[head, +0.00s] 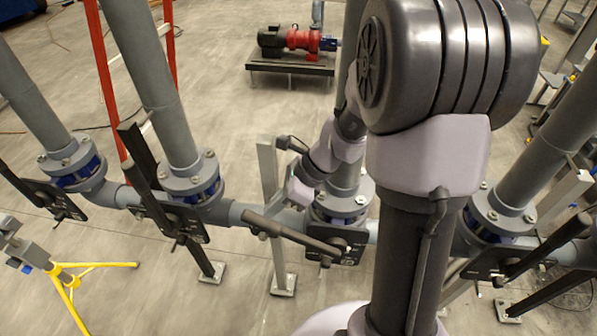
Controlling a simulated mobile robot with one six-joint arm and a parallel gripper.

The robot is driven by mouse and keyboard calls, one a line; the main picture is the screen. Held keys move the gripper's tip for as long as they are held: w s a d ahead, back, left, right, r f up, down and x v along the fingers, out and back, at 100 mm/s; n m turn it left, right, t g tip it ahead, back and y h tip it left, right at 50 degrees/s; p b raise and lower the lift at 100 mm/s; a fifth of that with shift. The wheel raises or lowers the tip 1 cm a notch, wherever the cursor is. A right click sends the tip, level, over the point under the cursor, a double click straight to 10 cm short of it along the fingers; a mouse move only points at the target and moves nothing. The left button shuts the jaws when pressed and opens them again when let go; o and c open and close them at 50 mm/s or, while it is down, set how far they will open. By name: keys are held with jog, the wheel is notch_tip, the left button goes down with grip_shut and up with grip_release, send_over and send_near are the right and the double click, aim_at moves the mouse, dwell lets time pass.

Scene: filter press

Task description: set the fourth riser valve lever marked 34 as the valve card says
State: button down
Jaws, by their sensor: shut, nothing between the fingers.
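Several riser valves with dark levers stand in a row, but their markings are too small to read, so I cannot tell which is 34. The rightmost clear valve (492,222) has a lever (552,245) slanting up to the right. The valve left of it (341,208) has a lever (292,234) slanting up to the left. My gripper (299,193) is just above that lever, at the end of my folded arm; it is small and looks shut and empty. I cannot tell whether it touches the lever. The valve card is not recognisable in view.
Two more valves, at left (75,172) and centre left (197,190), have levers too. Metal posts (268,180) rise among the pipes.

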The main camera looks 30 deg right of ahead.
jog(key=w+a+r+p+v, duration=0.1)
jog(key=p+v, duration=0.2)
jog(key=v, duration=1.9)
jog(key=s+a+f+n+t+h+b, duration=0.1)
jog(key=s+a+f+n+b, duration=0.3)
jog(key=f+b, duration=0.6)
jog(key=s+a+f+n+t+h+b, duration=0.1)
jog(key=s+a+f+n+b, duration=0.3)
jog(key=f+n+b, duration=0.5)
jog(key=s+a+f+n+t+h+b, duration=0.1)
jog(key=s+a+f+n+h+b, duration=0.1)
jog(key=s+a+f+n+b, duration=0.2)
jog(key=a+f+n+b, duration=0.3)
jog(key=f+b, duration=0.5)
jog(key=b, duration=0.1)
jog(key=shift+a+h, duration=0.3)
jog(key=shift+h, duration=0.1)
jog(key=shift+s, duration=0.15)
